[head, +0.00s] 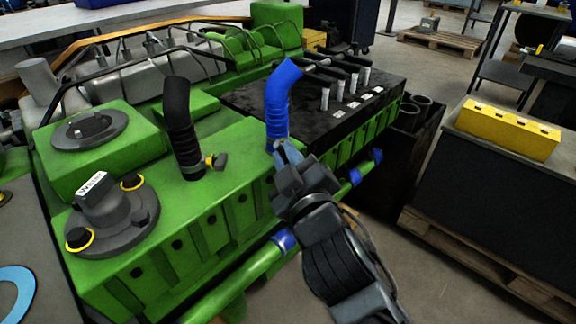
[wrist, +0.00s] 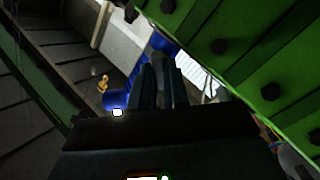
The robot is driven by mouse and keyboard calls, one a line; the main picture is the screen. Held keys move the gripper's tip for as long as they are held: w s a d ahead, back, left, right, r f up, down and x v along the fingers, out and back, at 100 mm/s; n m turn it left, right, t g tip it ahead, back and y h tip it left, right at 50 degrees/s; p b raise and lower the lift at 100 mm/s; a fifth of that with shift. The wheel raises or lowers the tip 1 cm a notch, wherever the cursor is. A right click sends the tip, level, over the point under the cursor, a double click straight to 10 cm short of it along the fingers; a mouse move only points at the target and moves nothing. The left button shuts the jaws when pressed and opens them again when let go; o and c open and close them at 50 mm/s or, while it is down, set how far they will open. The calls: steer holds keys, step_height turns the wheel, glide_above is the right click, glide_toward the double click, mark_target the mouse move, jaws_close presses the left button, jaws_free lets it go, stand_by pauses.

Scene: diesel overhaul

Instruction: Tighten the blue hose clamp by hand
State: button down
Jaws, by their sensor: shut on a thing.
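The blue hose (head: 278,100) stands upright out of the green engine block and bends to the right at its top. My gripper (head: 286,152) is at the foot of this hose, on its near side. In the wrist view its two fingers (wrist: 162,85) are close together around a small dark grey piece (wrist: 160,62), which looks like the clamp's wing knob. Blue shows just beyond the fingertips. The blue hose clamp itself is mostly hidden behind my gripper, and I cannot make out its band clearly.
A grey cap with yellow rings (head: 108,215) sits on the engine's near left. A yellow block (head: 508,130) lies on the bench at right.

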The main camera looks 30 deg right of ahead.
steer(key=shift+f+n+b, duration=0.15)
steer(key=shift+n+b, duration=7.95)
steer(key=shift+n, duration=9.7)
steer(key=c, duration=1.4)
jaws_free()
